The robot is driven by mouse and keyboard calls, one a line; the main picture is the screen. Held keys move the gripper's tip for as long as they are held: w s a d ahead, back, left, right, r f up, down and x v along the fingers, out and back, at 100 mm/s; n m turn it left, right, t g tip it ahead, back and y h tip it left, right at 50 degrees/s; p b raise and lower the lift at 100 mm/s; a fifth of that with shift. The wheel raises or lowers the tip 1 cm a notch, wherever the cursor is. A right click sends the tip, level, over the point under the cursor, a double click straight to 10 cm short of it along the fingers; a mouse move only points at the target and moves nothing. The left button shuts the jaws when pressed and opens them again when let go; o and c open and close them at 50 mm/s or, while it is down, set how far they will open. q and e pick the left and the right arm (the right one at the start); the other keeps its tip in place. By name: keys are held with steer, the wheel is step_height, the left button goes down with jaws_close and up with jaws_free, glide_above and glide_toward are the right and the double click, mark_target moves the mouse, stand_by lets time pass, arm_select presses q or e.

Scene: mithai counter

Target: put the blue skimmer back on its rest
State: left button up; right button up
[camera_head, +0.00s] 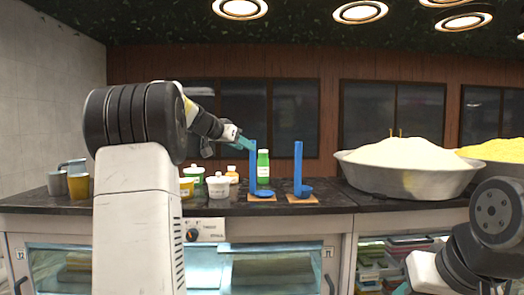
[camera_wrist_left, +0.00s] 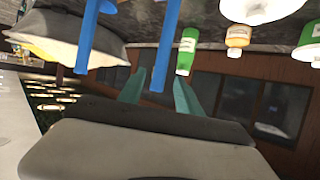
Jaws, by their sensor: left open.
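Two blue long-handled utensils stand upright on the counter, and I cannot tell from their shape which is the skimmer. The left one (camera_head: 253,168) stands on a wooden rest (camera_head: 262,199), and the right one (camera_head: 298,165) stands on another wooden rest (camera_head: 304,199). My left gripper (camera_head: 243,143) is open at the top of the left handle. In the left wrist view, that handle (camera_wrist_left: 168,45) reaches between the open teal fingers (camera_wrist_left: 159,90), with no clear grip on it. The other handle (camera_wrist_left: 88,40) is outside them. My right gripper is mostly cut off at lower right.
A green bottle (camera_head: 263,166) stands just behind the left utensil. A large metal bowl (camera_head: 405,178) of pale powder is to the right.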

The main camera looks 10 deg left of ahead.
arm_select(q)
steer(key=s+a+r+n+t+y, duration=0.3)
steer(key=s+r+n+t+y, duration=0.25)
steer(key=s+r, duration=0.55)
steer(key=s+d+f+g, duration=0.3)
steer(key=s+d+f, duration=0.2)
steer(key=s+f, duration=0.4)
steer(key=s+d+f+m+g+h, duration=0.1)
steer(key=s+d+f+g, duration=0.3)
steer(key=s+f, duration=0.6)
steer(key=s+d+f+g+h, duration=0.1)
steer(key=s+d+f+g, duration=0.3)
steer(key=f, duration=1)
steer(key=s+d, duration=0.3)
steer(key=s, duration=0.2)
steer(key=shift+s, duration=0.4)
